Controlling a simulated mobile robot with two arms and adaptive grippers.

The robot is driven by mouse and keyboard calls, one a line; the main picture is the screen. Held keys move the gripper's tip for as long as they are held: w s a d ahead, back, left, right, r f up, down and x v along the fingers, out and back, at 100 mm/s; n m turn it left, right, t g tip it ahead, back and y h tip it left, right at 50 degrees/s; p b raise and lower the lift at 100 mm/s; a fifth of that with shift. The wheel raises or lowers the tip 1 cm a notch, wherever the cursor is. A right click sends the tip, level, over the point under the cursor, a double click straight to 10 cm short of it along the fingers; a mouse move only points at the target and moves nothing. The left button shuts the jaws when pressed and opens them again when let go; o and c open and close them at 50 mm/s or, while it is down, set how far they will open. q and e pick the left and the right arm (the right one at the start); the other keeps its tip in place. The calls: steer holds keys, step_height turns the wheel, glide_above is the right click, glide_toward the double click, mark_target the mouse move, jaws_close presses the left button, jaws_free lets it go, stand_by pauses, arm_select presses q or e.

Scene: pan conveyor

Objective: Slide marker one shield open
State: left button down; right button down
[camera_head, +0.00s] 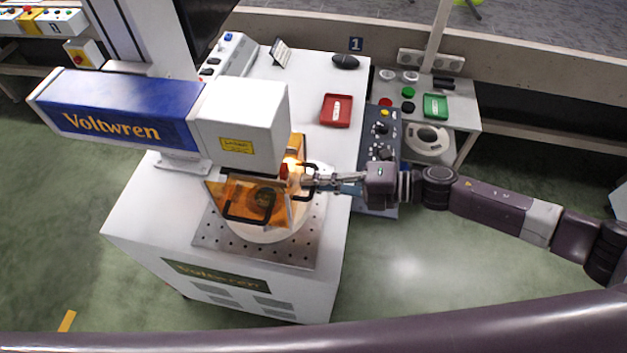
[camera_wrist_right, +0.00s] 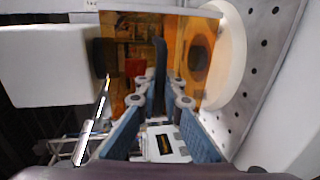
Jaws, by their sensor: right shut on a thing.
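My right gripper (camera_head: 311,182) reaches in from the right and is shut on the black shield handle (camera_wrist_right: 159,62) at the shield's right side. In the right wrist view the orange shield (camera_wrist_right: 125,45) stands just beyond the fingers (camera_wrist_right: 163,88). A dark round shape shows through the panel. My left gripper is not in view.
A red tray (camera_head: 336,110) lies on the cabinet top behind the shield. A dark control panel (camera_head: 380,140) with knobs stands right of the cabinet, under my right arm. A side table (camera_head: 460,110) holds a green tray (camera_head: 435,105). The floor at the right front is clear.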

steer(key=shift+r, duration=0.15)
step_height(320, 180, up, 12)
steer(key=p, duration=1)
steer(key=shift+r, duration=0.25)
steer(key=c, duration=2.3)
jaws_free()
steer(key=shift+c, duration=0.2)
steer(key=shift+f, duration=0.1)
steer(key=shift+d, duration=0.15)
steer(key=v, duration=1.2)
